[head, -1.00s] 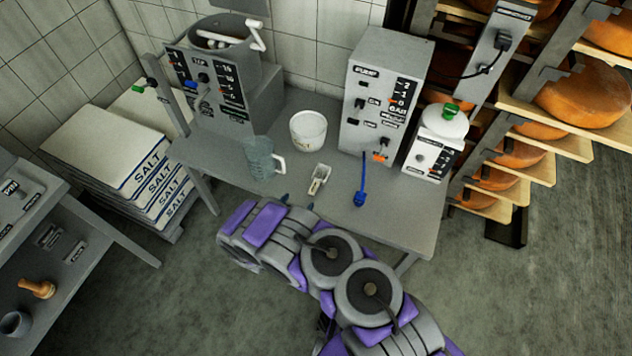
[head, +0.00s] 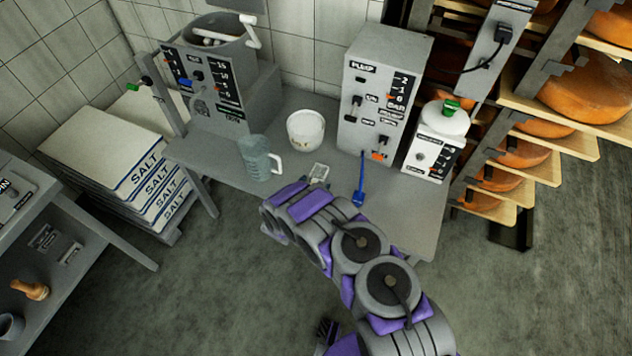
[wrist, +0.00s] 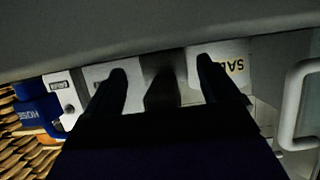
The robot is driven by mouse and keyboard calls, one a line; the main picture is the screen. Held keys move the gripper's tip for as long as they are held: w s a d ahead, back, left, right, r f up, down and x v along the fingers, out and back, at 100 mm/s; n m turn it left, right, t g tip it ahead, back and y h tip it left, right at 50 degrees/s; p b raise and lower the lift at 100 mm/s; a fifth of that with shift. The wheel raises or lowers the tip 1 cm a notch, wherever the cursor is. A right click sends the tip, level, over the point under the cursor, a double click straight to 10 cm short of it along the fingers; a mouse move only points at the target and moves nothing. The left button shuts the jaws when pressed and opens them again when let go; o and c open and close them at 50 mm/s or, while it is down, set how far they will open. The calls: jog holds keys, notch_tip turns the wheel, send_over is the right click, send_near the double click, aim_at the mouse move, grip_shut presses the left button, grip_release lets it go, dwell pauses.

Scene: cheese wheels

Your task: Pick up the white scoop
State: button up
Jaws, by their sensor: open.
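The white scoop (head: 319,170) lies on the grey table (head: 407,215), near its front edge in the head view. Its lower part is hidden behind my gripper (head: 308,184). My gripper is at the table's front edge, right by the scoop. In the wrist view my gripper (wrist: 162,70) has its two dark fingers spread apart. A dark shape shows between them, and I cannot tell whether it is part of the scoop. Contact between fingers and scoop cannot be made out.
A clear jug (head: 257,160) stands left of the scoop; its handle seems to show in the wrist view (wrist: 292,105). A white tub (head: 306,132) stands behind. The pump box (head: 378,95) stands at the back.

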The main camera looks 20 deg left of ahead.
aim_at(312, 180)
jog(key=shift+w+d+f, duration=0.1)
jog(key=shift+w+d, duration=0.1)
jog(key=shift+a, duration=0.2)
jog(key=shift+a+f, duration=0.2)
jog(key=shift+a, duration=0.3)
jog(key=c, duration=0.5)
jog(key=shift+d+r, duration=0.2)
jog(key=shift+d, duration=0.35)
jog(key=c, duration=0.6)
jog(key=shift+a, duration=0.35)
jog(key=shift+c, duration=0.2)
jog(key=shift+a+r, duration=0.15)
jog(key=shift+r, duration=0.35)
jog(key=r, duration=0.1)
jog(key=r+p, duration=0.1)
jog(key=shift+s+d+r+p, duration=0.25)
jog(key=shift+s+r+p, duration=0.05)
jog(key=shift+s+r, duration=0.1)
jog(key=s+a+r+p, duration=0.1)
jog(key=s+p, duration=0.2)
jog(key=s, duration=1.2)
